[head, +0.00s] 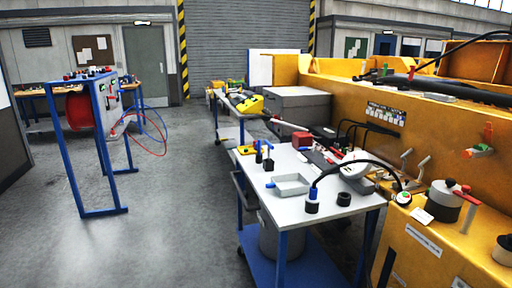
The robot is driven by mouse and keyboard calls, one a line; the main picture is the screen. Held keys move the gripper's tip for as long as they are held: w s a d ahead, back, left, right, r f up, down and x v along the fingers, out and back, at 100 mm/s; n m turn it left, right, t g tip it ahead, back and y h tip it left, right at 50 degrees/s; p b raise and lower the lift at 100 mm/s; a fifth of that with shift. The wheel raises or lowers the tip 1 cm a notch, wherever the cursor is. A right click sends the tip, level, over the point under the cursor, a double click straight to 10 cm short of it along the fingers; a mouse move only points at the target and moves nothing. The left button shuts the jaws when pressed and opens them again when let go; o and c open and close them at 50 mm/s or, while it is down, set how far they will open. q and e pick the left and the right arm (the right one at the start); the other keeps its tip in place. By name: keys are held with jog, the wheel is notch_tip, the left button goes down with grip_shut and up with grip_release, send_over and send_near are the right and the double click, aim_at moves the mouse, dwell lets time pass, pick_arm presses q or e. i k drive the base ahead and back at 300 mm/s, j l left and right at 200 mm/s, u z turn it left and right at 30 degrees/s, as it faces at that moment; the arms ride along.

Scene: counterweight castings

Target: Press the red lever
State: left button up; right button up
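A red lever-like handle (467,196) stands tilted at the right, beside a dark cylinder with a white top (445,198) on the yellow machine's ledge. A second, orange-red upright handle (487,134) sits higher on the machine's side, above a small orange and green fitting (479,151). I cannot tell for sure which one is the task's red lever. Neither of my grippers shows in the head view, and nothing is seen touching either handle.
A grey-topped cart (270,210) with a tray (291,185), a red box (302,140) and black cylinders stands in front of the yellow machine (350,105). A black cable arches from cart to machine. Open floor (175,220) lies left, beyond it a blue-framed stand (75,165).

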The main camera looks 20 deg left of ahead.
aim_at(328, 160)
jog(key=i+l, duration=0.1)
jog(key=i, duration=0.55)
jog(key=i+l, duration=0.15)
jog(key=i, duration=0.5)
jog(key=i+l+u, duration=0.1)
jog(key=i, duration=0.55)
